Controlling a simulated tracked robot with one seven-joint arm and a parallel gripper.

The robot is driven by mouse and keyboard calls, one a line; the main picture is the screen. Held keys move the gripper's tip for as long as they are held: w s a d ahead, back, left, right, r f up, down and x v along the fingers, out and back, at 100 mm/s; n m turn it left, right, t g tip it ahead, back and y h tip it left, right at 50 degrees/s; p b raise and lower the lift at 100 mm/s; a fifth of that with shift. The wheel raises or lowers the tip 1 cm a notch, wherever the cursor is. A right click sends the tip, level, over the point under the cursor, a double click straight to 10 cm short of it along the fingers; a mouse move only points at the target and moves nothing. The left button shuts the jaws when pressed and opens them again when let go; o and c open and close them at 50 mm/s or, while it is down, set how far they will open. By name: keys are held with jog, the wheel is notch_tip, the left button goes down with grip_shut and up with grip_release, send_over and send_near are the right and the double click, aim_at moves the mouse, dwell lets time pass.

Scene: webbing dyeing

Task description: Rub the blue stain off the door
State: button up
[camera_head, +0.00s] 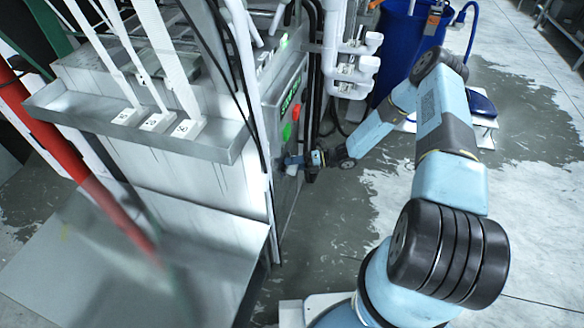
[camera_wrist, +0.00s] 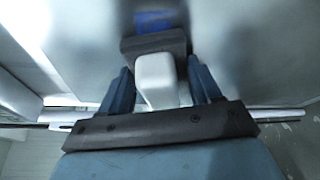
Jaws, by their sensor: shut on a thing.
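The door (camera_wrist: 75,45) is a smooth grey panel that fills the far part of the wrist view. A blue stain (camera_wrist: 155,20) shows on it at the top middle. My gripper (camera_wrist: 162,88) has its two blue fingers shut on a white-handled scrubber (camera_wrist: 156,78) with a dark grey pad. The pad is right below the stain in the picture and hides any stain behind it. I cannot tell whether the pad touches the door. In the head view my gripper (camera_head: 291,161) is up against the machine's side, below the control panel; the stain is not visible there.
The control panel (camera_head: 290,103) has a green display and green and red buttons. White pipes (camera_head: 352,65) and black hoses stand beside it. A blue barrel (camera_head: 408,50) is behind. White straps (camera_head: 150,60) hang over a metal tray at left. The wet floor (camera_head: 330,220) is open.

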aim_at(280, 176)
jog(key=w+d, duration=0.2)
jog(key=w, duration=0.4)
jog(key=shift+w+r, duration=0.2)
jog(key=shift+w, duration=0.1)
jog(key=shift+d, duration=0.1)
jog(key=shift+s+a+f, duration=0.1)
jog(key=shift+s+a, duration=0.15)
jog(key=shift+s, duration=0.8)
jog(key=shift+s+a+f, duration=0.1)
jog(key=shift+s+a, duration=0.1)
jog(key=shift+s, duration=0.85)
jog(key=shift+s, duration=0.1)
jog(key=shift+s+a, duration=0.35)
jog(key=shift+s, duration=0.4)
jog(key=shift+s+a, duration=0.4)
jog(key=shift+s, duration=0.4)
jog(key=shift+s+a, duration=0.35)
jog(key=shift+s, duration=0.4)
jog(key=shift+s+a+r, duration=0.1)
jog(key=shift+s+a, duration=0.25)
jog(key=shift+s, duration=0.35)
jog(key=shift+s+a, duration=0.35)
jog(key=shift+s, duration=0.3)
